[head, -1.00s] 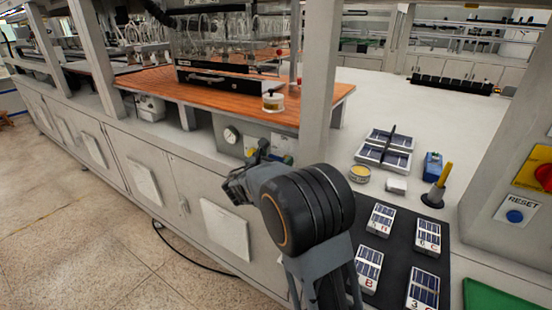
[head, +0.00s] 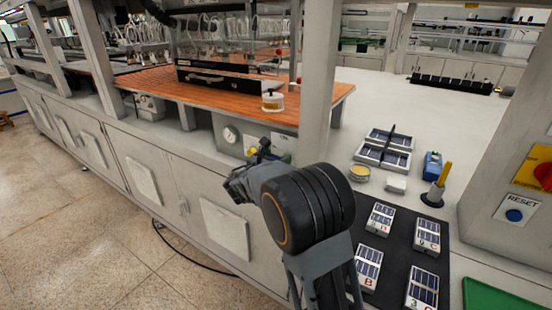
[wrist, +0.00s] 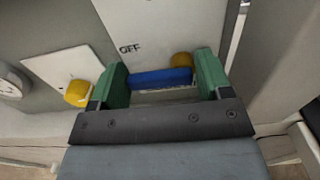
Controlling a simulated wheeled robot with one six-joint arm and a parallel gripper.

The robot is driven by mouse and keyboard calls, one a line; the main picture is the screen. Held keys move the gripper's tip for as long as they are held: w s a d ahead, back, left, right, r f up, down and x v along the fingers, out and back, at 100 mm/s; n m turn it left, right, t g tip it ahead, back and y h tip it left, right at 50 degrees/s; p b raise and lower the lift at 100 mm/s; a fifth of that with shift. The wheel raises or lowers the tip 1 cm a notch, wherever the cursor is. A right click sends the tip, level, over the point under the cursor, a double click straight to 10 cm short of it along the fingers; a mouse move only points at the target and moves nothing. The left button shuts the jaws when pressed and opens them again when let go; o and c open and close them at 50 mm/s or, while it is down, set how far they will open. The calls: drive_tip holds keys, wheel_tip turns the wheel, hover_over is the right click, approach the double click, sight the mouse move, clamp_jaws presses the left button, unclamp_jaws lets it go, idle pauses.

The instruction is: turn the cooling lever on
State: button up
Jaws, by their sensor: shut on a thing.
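The cooling lever has a blue bar (wrist: 160,79) that lies nearly level between my gripper's green fingers in the wrist view. My gripper (wrist: 162,67) is shut on this bar. A yellow piece (wrist: 181,60) shows just behind the bar near the right finger. The word OFF (wrist: 130,48) is printed on the pale panel (wrist: 165,25) above the bar; any other marking is hidden. In the head view, my arm reaches to the panel (head: 281,146) under the wooden bench, and the lever and fingertips are hidden there.
A yellow knob (wrist: 77,93) sits close beside the left finger. A round gauge (head: 230,134) is to the left on the same front. The wooden bench top (head: 220,95) overhangs above. Upright posts (head: 318,80) and cabinet fronts (head: 225,228) stand close by.

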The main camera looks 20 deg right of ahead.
sight(289, 151)
drive_tip(key=shift+a+m+b, duration=0.1)
drive_tip(key=shift+m+b, duration=0.2)
drive_tip(key=shift+b, duration=0.25)
drive_tip(key=m+b, duration=0.2)
drive_tip(key=b, duration=0.1)
drive_tip(key=m+b, duration=0.2)
drive_tip(key=b, duration=0.1)
drive_tip(key=m+b, duration=0.2)
drive_tip(key=b, duration=0.1)
drive_tip(key=s+r+m+b, duration=0.1)
drive_tip(key=m+b, duration=0.1)
drive_tip(key=b, duration=0.1)
drive_tip(key=shift+d+m, duration=0.3)
drive_tip(key=m+b, duration=0.1)
drive_tip(key=b, duration=0.1)
drive_tip(key=m+b, duration=0.2)
drive_tip(key=b, duration=0.1)
drive_tip(key=s+m+b, duration=0.1)
drive_tip(key=m+b, duration=0.1)
drive_tip(key=shift+d+r, duration=0.25)
drive_tip(key=shift+d, duration=0.05)
drive_tip(key=m+b, duration=0.3)
drive_tip(key=shift+s+d+r, duration=0.15)
drive_tip(key=shift+s+d, duration=0.05)
drive_tip(key=shift+r+m+b, duration=0.1)
drive_tip(key=shift+m+b, duration=0.2)
drive_tip(key=shift+b, duration=0.2)
drive_tip(key=shift+r, duration=0.1)
